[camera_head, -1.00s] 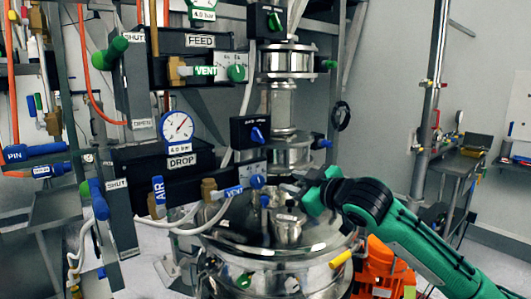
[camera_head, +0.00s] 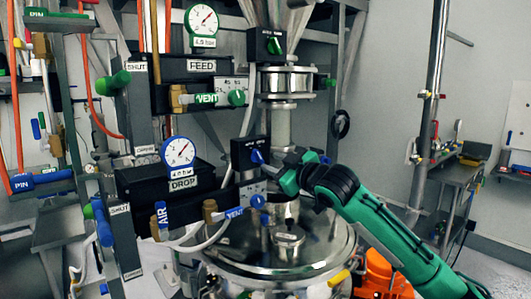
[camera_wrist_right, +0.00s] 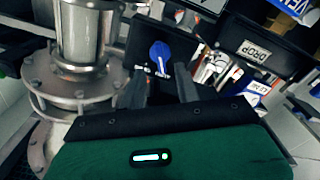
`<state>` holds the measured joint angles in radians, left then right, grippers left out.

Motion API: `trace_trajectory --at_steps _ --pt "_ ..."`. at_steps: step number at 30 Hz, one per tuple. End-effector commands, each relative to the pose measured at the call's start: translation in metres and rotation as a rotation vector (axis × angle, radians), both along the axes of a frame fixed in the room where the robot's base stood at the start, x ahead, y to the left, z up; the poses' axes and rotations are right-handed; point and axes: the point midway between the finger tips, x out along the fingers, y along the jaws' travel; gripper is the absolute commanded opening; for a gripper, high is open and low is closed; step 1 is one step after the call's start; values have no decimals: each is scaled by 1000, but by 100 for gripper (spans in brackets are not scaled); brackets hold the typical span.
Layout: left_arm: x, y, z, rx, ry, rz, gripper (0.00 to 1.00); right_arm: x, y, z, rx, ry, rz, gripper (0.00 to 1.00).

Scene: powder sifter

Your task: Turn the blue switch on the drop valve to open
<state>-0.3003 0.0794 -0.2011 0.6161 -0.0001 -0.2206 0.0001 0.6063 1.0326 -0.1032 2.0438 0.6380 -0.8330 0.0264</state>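The blue switch (camera_head: 257,157) is a small knob on the face of a black box (camera_head: 240,150), right of the DROP panel (camera_head: 182,184). My right gripper (camera_head: 278,172) is close in front of this box, its arm coming from the right. In the right wrist view the switch (camera_wrist_right: 161,52) lies just beyond the fingertips, in line with the gap between them. The right gripper (camera_wrist_right: 159,72) is open there, with nothing between its fingers. Whether a finger touches the box I cannot tell. My left gripper is not in view.
A second blue knob (camera_head: 258,200) and a blue VENT lever (camera_head: 234,212) sit just below. The metal vessel lid (camera_head: 320,245) is under my right arm. The FEED panel (camera_head: 201,66) with a green switch (camera_head: 274,46) is above. A metal pole (camera_head: 432,100) stands at right.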

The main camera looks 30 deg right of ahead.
Motion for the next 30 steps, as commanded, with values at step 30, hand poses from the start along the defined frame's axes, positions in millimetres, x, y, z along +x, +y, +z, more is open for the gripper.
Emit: trace_trajectory --at_steps 30 --pt "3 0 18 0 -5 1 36 43 4 -1 0 1 0 0"
